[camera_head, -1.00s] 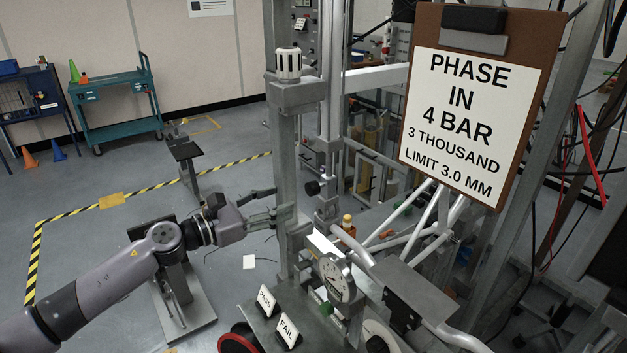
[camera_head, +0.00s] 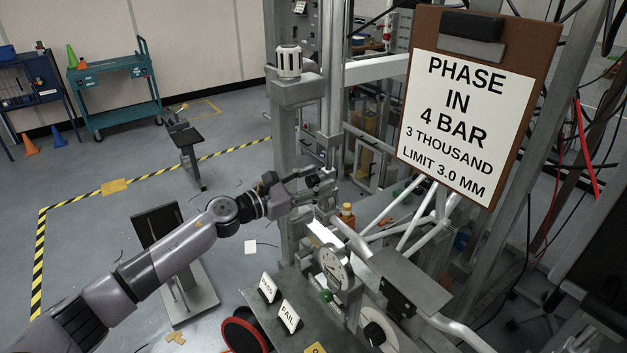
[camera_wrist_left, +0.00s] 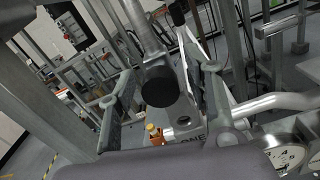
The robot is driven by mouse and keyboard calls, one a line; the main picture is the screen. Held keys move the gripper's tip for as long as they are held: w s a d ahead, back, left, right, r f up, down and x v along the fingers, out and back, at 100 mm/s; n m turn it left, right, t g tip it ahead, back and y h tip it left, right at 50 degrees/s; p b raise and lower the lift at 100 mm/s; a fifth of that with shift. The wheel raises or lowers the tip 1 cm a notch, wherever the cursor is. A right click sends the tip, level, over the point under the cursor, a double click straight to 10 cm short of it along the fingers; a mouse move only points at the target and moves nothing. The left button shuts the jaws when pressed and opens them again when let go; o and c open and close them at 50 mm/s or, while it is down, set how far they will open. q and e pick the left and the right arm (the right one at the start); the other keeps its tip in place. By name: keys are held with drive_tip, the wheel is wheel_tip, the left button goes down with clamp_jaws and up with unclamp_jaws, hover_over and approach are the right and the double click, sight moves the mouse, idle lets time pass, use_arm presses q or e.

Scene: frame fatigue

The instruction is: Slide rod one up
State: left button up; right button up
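My left gripper (camera_head: 312,184) reaches in from the left to the foot of the upright metal rod (camera_head: 331,95) on the test rig. In the left wrist view its two fingers (camera_wrist_left: 165,98) stand apart. A black round knob (camera_wrist_left: 158,87) shows between them, with the grey rod (camera_wrist_left: 143,25) rising behind it. I cannot tell whether either finger touches the knob or the rod. Below the knob is a grey part with a hole (camera_wrist_left: 184,118) and a label reading ONE (camera_wrist_left: 190,138). My right gripper is not in view.
A dial gauge (camera_head: 333,266) sits below the gripper, with PASS (camera_head: 267,287) and FAIL (camera_head: 289,316) signs nearby. A clipboard (camera_head: 530,75) and bike frame tubes (camera_head: 405,215) are to the right. A steel post (camera_head: 287,135) stands close by. Floor at left is mostly open.

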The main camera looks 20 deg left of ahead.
use_arm(q)
clamp_jaws()
idle(0.3)
idle(0.4)
